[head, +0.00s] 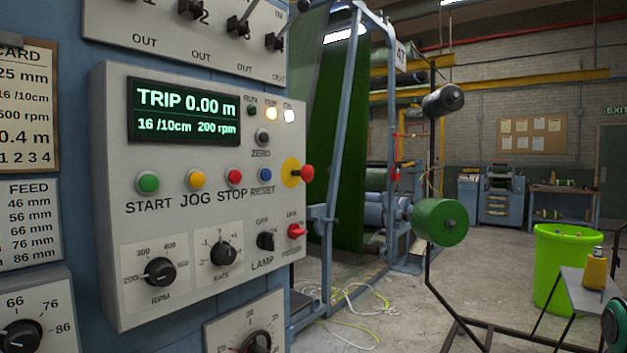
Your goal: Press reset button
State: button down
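The blue reset button (265,174) is on the grey control panel (115,255) at the left of the head view, above the label RESET. It sits right of the red stop button (234,177) and left of the red emergency knob (305,173) on its yellow disc. A green start button (148,182) and a yellow jog button (196,180) are further left. The display (184,111) above reads TRIP 0.00 m, 16 /10cm and 200 rpm. Two lamps beside it look lit. My gripper is not in view.
The red knob sticks out just right of the reset button. Below are the lamp switch (266,241), a red switch (296,231) and dials. A green spool (440,222) on a thin stand and a lime bin (566,265) stand right. Cables (350,300) lie on the floor.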

aim_at(265, 174)
jog(key=z, duration=1.05)
jog(key=k, duration=1.65)
jog(key=u, duration=1.4)
jog(key=i, duration=1.05)
